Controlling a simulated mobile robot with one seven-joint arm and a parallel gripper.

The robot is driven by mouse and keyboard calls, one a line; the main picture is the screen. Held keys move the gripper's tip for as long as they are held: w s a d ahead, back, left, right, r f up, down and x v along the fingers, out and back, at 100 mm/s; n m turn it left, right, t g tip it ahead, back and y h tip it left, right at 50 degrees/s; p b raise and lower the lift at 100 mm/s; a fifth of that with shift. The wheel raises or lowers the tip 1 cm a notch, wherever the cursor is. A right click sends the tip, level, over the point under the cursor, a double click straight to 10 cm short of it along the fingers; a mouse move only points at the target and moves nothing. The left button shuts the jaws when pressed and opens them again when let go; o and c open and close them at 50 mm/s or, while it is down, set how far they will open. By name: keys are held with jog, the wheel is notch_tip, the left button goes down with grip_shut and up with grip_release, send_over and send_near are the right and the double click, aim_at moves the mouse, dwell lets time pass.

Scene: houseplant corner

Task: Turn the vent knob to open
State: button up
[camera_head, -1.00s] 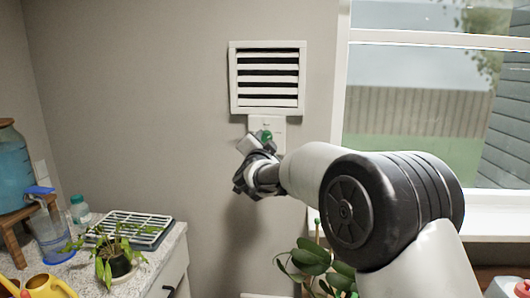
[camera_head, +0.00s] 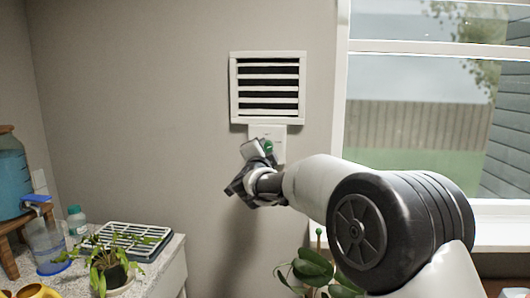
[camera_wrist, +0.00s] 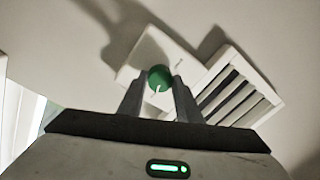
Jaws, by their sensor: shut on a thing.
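The green vent knob (camera_wrist: 159,76) sits on a white wall plate (camera_wrist: 190,55) and has a pale pointer mark. In the head view the knob (camera_head: 268,146) is partly hidden by my gripper (camera_head: 258,150). In the wrist view my gripper (camera_wrist: 158,84) has one finger on each side of the knob and is shut on it. The white louvred vent (camera_head: 268,87) is on the wall just above the plate. Dark gaps show between its slats. Its edge and slats also show at the right of the wrist view (camera_wrist: 232,88).
A window (camera_head: 430,110) is to the right of my arm. A leafy plant (camera_head: 312,270) stands below it. At the left, a counter holds a drying rack (camera_head: 128,238), a potted plant (camera_head: 108,268) and a clear jug (camera_head: 48,245). The wall left of the vent is bare.

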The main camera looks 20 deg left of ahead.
jog(key=o, duration=1)
jog(key=shift+o, duration=0.2)
jog(key=v, duration=1.7)
jog(key=shift+s+f, duration=0.15)
jog(key=shift+s, duration=0.05)
jog(key=shift+d, duration=0.1)
